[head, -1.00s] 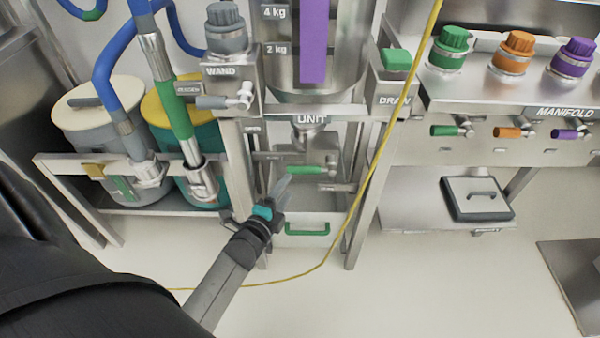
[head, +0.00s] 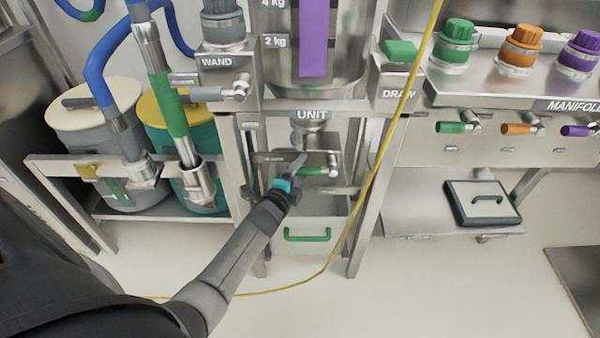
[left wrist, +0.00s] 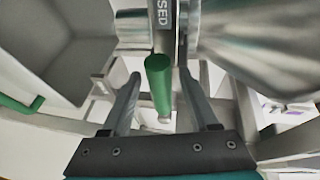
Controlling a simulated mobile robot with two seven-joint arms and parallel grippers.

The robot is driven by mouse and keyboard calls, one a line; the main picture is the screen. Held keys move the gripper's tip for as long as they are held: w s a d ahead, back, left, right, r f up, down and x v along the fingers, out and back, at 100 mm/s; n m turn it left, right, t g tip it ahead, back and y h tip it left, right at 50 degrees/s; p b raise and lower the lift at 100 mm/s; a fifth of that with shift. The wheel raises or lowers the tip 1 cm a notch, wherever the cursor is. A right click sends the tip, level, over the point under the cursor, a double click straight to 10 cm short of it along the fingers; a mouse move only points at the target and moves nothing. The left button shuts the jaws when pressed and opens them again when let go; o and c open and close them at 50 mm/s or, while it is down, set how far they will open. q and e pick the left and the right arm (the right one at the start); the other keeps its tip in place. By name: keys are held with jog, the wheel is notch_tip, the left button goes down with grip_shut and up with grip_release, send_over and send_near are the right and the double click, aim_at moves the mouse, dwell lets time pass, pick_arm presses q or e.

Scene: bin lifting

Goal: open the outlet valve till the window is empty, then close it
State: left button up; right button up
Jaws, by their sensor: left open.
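The outlet valve's green handle (head: 312,171) sits under the UNIT hopper (head: 305,85) in the head view. In the left wrist view the green handle (left wrist: 159,85) lies between my two open fingers, with a gap on each side. A plate reading "SED", its start cut off, shows behind it. My left gripper (head: 296,165) is open at the handle in the head view; its fingers (left wrist: 158,95) show in the wrist view. The window (head: 314,40) on the hopper is filled purple beside the 2 kg and 4 kg marks; its top is out of frame. My right gripper is not in view.
A drawer with a green pull (head: 307,235) is below the valve. A yellow hose (head: 380,155) hangs just right of it. The WAND valve handle (head: 215,94) is upper left. The manifold with coloured handles (head: 515,128) is at right. Open floor lies in front.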

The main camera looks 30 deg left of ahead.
pick_arm(q)
grip_shut()
dwell(0.5)
dwell(0.9)
